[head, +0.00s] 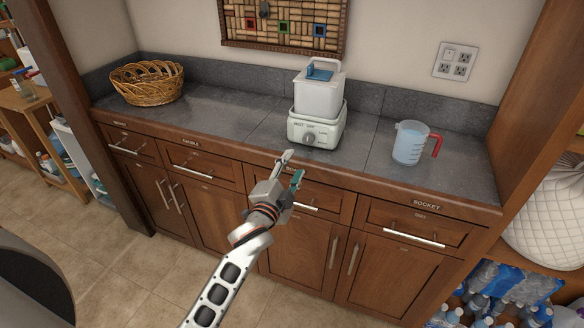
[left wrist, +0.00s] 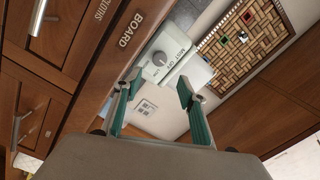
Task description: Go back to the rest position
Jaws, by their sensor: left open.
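My left gripper (head: 293,167) is open and empty in the head view, held in front of the counter's front edge near the middle drawers. In the left wrist view its two fingers (left wrist: 158,88) stand apart with nothing between them. Beyond them, a white appliance with a dial (left wrist: 160,62) shows on the counter. In the head view the same white appliance (head: 316,130) stands at the back middle of the counter, with a white box-like container (head: 318,97) on top. My right gripper is not in view.
The grey counter (head: 225,118) holds a wicker basket (head: 147,84) at left and a measuring jug (head: 409,143) with a red handle at right. Wooden drawers and cupboards with metal handles are below. Bottled water (head: 500,290) is at lower right. Tiled floor (head: 130,265) is open at left.

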